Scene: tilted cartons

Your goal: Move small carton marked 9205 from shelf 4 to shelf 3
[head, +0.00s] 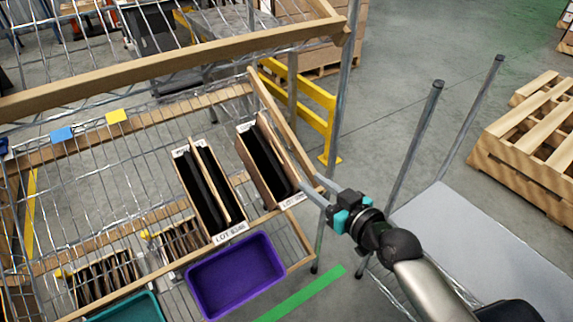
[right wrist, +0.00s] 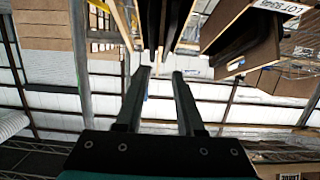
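A narrow open-topped carton (head: 263,166) with dark contents leans at the right end of the upper wire shelf, beside the wooden side rail. Its front label begins with LOT, but I cannot read the number for sure. My right gripper (head: 312,186) is just to the right of this carton's front end, fingers towards it. In the right wrist view the two fingers (right wrist: 161,72) stand apart with nothing clearly held between them. Dark upright shapes show beyond the tips. My left gripper is not in view.
Two narrow LOT-labelled cartons (head: 209,190) lean together to the left on the same shelf. A purple bin (head: 236,277), a teal bin (head: 128,308) and more cartons (head: 104,277) sit lower. A metal post (head: 345,95) rises behind my gripper. Blue (head: 62,135) and yellow (head: 116,116) tags mark the back rail.

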